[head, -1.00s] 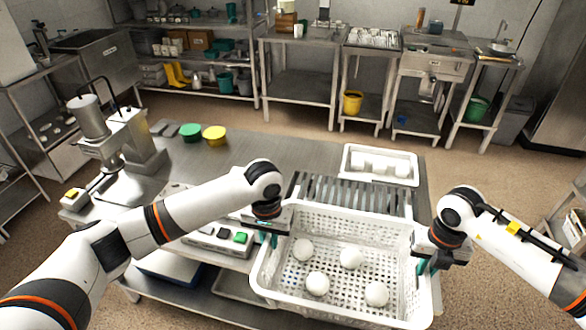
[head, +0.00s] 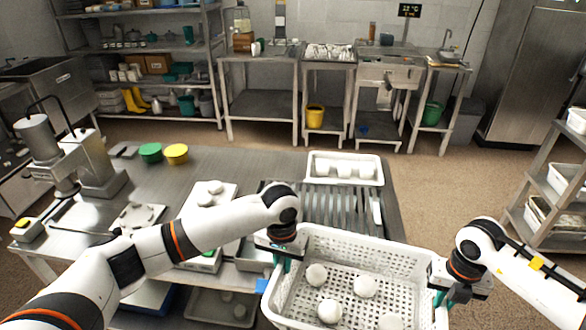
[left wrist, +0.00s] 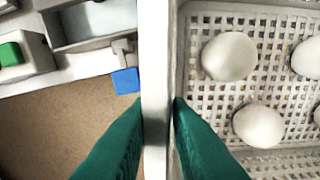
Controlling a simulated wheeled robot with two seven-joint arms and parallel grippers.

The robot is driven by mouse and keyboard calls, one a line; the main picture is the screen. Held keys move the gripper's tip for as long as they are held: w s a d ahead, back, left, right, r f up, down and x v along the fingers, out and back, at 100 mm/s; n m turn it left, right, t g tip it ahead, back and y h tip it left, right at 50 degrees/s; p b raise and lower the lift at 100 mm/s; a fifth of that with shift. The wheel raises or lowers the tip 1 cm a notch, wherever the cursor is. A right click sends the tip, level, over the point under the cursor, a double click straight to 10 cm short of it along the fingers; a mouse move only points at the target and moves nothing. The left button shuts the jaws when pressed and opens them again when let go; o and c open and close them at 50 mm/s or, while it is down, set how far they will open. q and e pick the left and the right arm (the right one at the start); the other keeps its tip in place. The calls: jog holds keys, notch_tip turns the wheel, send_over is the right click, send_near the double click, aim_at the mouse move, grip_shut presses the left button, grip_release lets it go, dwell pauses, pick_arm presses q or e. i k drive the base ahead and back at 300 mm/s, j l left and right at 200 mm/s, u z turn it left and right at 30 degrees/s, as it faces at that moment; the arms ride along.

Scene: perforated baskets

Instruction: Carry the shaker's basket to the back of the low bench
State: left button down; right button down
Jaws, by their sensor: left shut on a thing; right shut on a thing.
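The white perforated basket (head: 350,237) is held between my two grippers at the front of the steel bench. Several round white pieces, one of them a white ball (head: 364,286), lie on its floor. My left gripper (head: 280,258) is shut on its left wall; in the left wrist view the teal fingers (left wrist: 160,115) sit on both sides of the white rim. My right gripper (head: 441,292) is shut on its right wall. The slatted shaker (head: 325,206) lies on the bench just behind the basket. The basket's front edge is cut off by the frame.
The steel bench (head: 240,164) carries a white tray (head: 345,158) with white pieces behind the slats. Green (head: 150,152) and yellow (head: 176,153) lids and a dispenser machine (head: 90,160) stand to the left. A shelf rack (head: 545,190) stands at right, with open floor between.

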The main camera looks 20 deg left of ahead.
aim_at(261, 167)
jog(key=z, duration=1.35)
jog(key=i+l+z, duration=0.15)
jog(key=z, duration=0.25)
jog(key=i+z, duration=0.45)
jog(key=i+u, duration=0.2)
jog(key=i, duration=0.4)
jog(key=i+l+u, duration=0.25)
jog(key=i, duration=0.35)
jog(key=i+j+u, duration=0.15)
jog(key=i+u, duration=0.55)
jog(key=u, duration=0.2)
jog(key=i+u, duration=0.45)
jog(key=i+j+u, duration=0.1)
jog(key=i+u, duration=0.3)
jog(key=i, duration=0.15)
jog(key=i+u, duration=0.35)
jog(key=i, duration=0.25)
jog(key=i+l, duration=0.1)
jog(key=i, duration=1.1)
jog(key=i+u, duration=0.3)
jog(key=i, duration=0.35)
jog(key=i+l+u, duration=0.1)
jog(key=i+u, duration=0.15)
jog(key=i, duration=0.35)
jog(key=i+j+u, duration=0.15)
jog(key=i+u, duration=0.55)
jog(key=u, duration=0.25)
jog(key=i+l+u, duration=0.15)
jog(key=i+u, duration=0.3)
jog(key=k, duration=0.1)
